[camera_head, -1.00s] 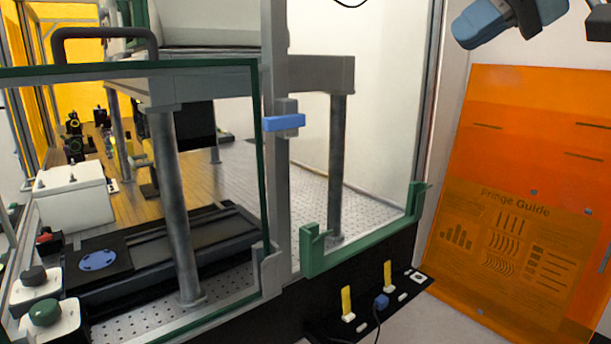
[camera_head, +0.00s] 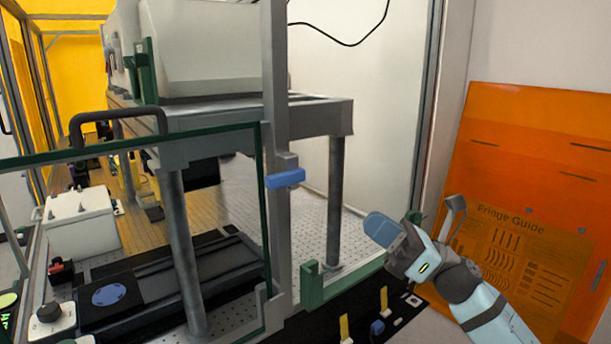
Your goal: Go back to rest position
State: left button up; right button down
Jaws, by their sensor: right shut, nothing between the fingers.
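My right gripper (camera_head: 383,230) shows in the head view at centre right, its arm coming in from the lower right. Its blue fingers are shut and hold nothing. They point left, in front of the instrument's right side and just left of the orange panel in the picture. The forearm covers part of that panel. My left gripper is out of view.
An interferometer enclosure with a blue latch (camera_head: 285,178), a dark handle (camera_head: 118,118) and a green bracket (camera_head: 312,287) fills the left and centre. An orange Fringe Guide panel (camera_head: 545,140) leans at right. A black strip with yellow-handled tools (camera_head: 384,300) lies below.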

jog(key=s+d+f+m+t+h+p, duration=0.25)
jog(key=f+m+t+h, duration=0.6)
jog(key=m, duration=0.75)
jog(key=s+d+f+m+t+h+p, duration=0.1)
jog(key=d+f+m+t+h+p, duration=0.35)
jog(key=f+m, duration=0.85)
jog(key=s+d+f+m+g+h+p, duration=0.1)
jog(key=s+f+m+g+h, duration=0.5)
jog(key=s+f+m, duration=1.2)
jog(key=s+h+p, duration=0.1)
jog(key=s, duration=0.1)
jog(key=shift+s+d+g+h, duration=0.15)
jog(key=shift+s+g+h, duration=0.15)
jog(key=shift+h, duration=0.1)
